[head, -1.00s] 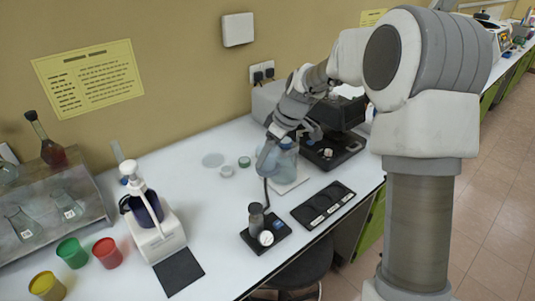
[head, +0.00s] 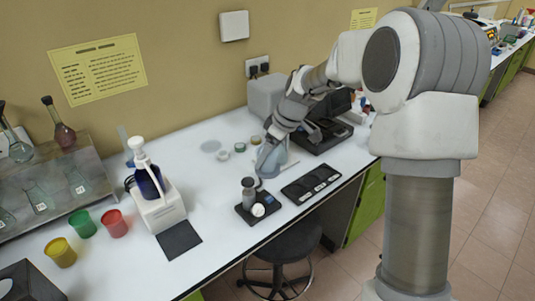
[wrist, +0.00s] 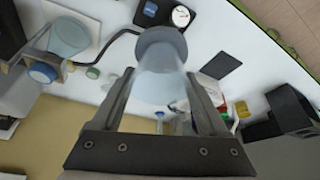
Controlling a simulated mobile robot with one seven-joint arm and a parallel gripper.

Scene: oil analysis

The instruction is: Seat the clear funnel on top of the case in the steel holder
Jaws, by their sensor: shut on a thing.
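My gripper (wrist: 162,95) is shut on the clear funnel (wrist: 160,85), a translucent flared piece between its two fingers. In the wrist view, a grey round flared part (wrist: 160,41) shows at the funnel's far end. I cannot tell whether it is the funnel's end or the holder's top, or whether they touch. In the head view, the steel holder (head: 249,191) stands upright on a black base with a white round gauge (head: 258,210). The case is not clearly visible.
A black hose (wrist: 118,39) and a clear vessel (wrist: 68,38) are near the gripper. A pump bottle (head: 148,178) and coloured cups (head: 114,223) stand left. White bench lies clear between.

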